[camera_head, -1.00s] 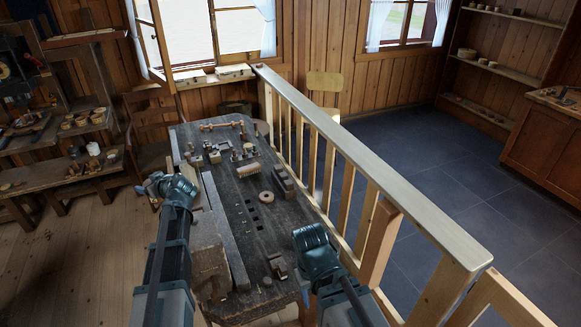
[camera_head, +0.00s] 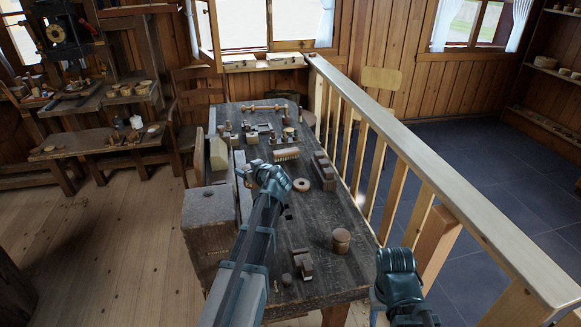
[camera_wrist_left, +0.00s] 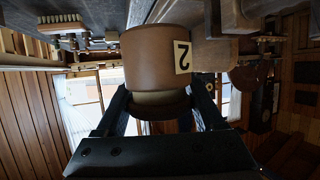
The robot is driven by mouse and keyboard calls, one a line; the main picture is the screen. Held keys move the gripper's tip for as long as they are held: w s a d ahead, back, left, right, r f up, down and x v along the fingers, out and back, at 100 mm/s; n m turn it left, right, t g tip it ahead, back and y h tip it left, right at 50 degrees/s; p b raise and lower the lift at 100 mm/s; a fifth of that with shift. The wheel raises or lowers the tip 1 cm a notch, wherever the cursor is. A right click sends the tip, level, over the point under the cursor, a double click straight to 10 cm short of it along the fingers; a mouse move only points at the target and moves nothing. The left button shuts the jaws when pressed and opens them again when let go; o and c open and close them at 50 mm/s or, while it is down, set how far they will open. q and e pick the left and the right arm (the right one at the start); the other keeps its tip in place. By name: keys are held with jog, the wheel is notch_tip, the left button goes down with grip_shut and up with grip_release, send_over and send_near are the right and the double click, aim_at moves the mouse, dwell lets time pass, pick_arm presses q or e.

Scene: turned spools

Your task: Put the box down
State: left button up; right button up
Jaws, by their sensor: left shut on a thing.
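My left gripper (camera_head: 268,172) is over the workbench, left of its middle, with its fingers mostly hidden in the head view. In the left wrist view, which is upside down, the left gripper (camera_wrist_left: 160,108) is shut on a round brown box (camera_wrist_left: 150,58) with a pale label marked 2. The box is between both fingers, close to the bench top; I cannot tell whether it touches. The head view hides the held box behind my gripper. My right gripper (camera_head: 396,268) is low at the bench's right edge; its fingers do not show clearly.
The dark workbench (camera_head: 325,215) holds a round wooden container (camera_head: 341,240), a ring (camera_head: 301,185), a brush (camera_head: 287,154) and a dark block (camera_head: 323,170). Several small tools stand at its far end. A wooden railing (camera_head: 405,150) runs along its right side.

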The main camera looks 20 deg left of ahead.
pick_arm(q)
jog(key=shift+f, duration=0.7)
jog(key=shift+w+d+f+b, duration=0.2)
jog(key=shift+d+b, duration=0.05)
jog(key=shift+b, duration=0.15)
jog(key=w+d+f+m+t+h+b, duration=0.2)
jog(key=w+d+m+t+h, duration=0.15)
jog(key=d, duration=0.75)
jog(key=w+d+f+m+t+h+b, duration=0.15)
jog(key=w+d+m+h, duration=0.35)
jog(key=d, duration=0.5)
notch_tip(320, 180, down, 10)
jog(key=b, duration=1)
jog(key=shift+r, duration=0.2)
pick_arm(e)
notch_tip(320, 180, down, 15)
pick_arm(q)
jog(key=shift+f, duration=0.1)
pick_arm(e)
jog(key=shift+f, duration=0.1)
pick_arm(q)
jog(key=o, duration=1.4)
